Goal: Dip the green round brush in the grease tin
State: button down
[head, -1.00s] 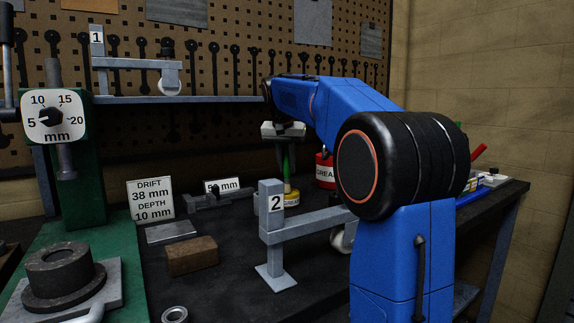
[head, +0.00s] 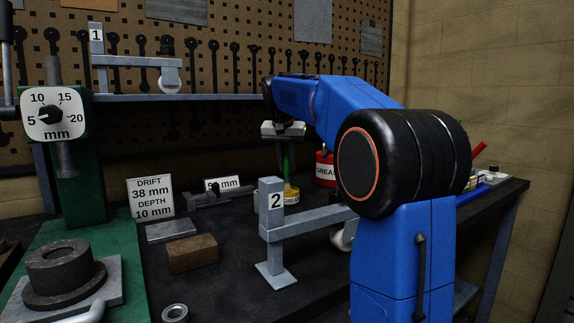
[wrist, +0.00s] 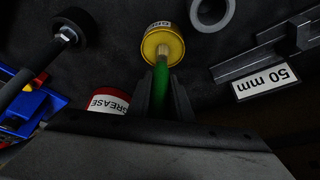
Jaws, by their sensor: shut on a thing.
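My gripper (wrist: 167,98) is shut on the green round brush (wrist: 161,88), gripping its green handle. The brush points down and its pale lower end meets the yellow tin (wrist: 163,44) in the wrist view. In the head view the green handle (head: 286,157) stands nearly upright over the yellow tin (head: 291,196). I cannot tell how deep the brush end is in that tin. The yellow tin's label is only partly readable. A red tin labelled GREASE (head: 325,171) stands behind and to the right; it also shows in the wrist view (wrist: 108,101).
Stand 2 (head: 272,240) with its crossbar is in front of the tins. A caliper-like tool with a mm label (head: 222,185) lies left of them. A brown block (head: 192,254) and a drift card (head: 151,198) lie further left. A blue tray (wrist: 28,105) is at the side.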

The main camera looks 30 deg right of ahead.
dwell(0.6)
jog(key=shift+r, duration=3.45)
